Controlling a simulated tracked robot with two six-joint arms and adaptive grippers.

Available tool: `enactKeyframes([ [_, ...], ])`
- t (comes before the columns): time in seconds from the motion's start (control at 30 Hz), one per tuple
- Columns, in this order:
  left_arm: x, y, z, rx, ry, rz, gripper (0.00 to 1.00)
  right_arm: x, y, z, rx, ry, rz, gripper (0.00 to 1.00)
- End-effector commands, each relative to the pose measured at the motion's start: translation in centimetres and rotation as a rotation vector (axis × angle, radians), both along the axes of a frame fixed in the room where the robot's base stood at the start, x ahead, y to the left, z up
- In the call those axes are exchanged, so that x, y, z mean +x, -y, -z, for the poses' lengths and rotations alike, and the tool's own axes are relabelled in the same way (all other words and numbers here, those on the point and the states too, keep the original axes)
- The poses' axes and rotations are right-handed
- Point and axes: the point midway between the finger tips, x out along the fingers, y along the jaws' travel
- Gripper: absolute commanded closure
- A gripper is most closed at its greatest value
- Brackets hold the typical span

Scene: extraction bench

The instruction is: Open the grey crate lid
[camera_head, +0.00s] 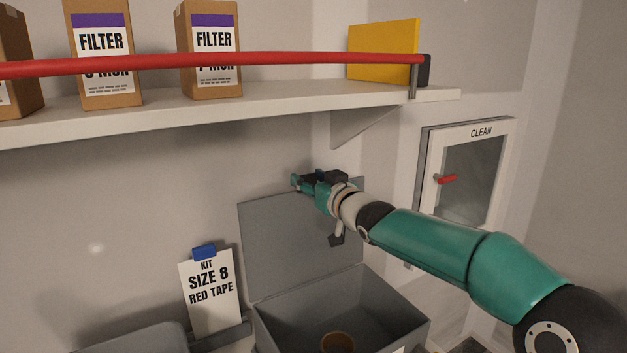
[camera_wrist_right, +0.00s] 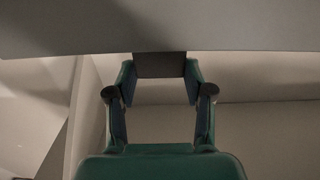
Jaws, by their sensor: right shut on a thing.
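The grey crate (camera_head: 385,298) stands open at the bottom middle of the head view. Its grey lid (camera_head: 285,245) is swung up, standing nearly upright at the back of the crate. My right gripper (camera_head: 312,183) is at the top edge of the lid. In the right wrist view, my right gripper (camera_wrist_right: 160,68) is shut on a dark tab (camera_wrist_right: 160,64) at the edge of a grey panel, the lid. My left gripper is not in view.
A shelf (camera_head: 290,98) with a red rail (camera_head: 290,59), filter boxes (camera_head: 211,75) and a yellow panel (camera_head: 383,50) runs above. A kit card (camera_head: 210,310) stands left of the crate. A brown round object (camera_head: 337,342) lies inside the crate. A "CLEAN" cabinet (camera_head: 500,140) is at right.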

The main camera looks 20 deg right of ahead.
Motion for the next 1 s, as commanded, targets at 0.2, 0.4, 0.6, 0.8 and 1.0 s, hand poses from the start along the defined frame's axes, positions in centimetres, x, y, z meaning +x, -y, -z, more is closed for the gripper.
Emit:
enactKeyframes([
  [0.2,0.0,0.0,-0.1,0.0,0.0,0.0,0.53,0.1,-0.4,-0.8,0.002,0.018,-0.007,0.33],
  [0.4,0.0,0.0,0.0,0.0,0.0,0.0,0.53,0.2,-0.5,-0.5,0.002,0.011,-0.008,0.23],
  [0.6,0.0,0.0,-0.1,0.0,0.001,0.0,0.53,0.1,-0.5,-0.3,0.002,0.008,-0.008,0.23],
  [0.8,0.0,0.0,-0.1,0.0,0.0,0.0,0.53,-1.2,-0.3,-0.3,0.003,0.007,-0.007,0.23],
  [1.0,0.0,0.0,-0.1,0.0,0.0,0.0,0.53,-4.6,0.1,-0.4,0.003,0.008,-0.008,0.23],
])
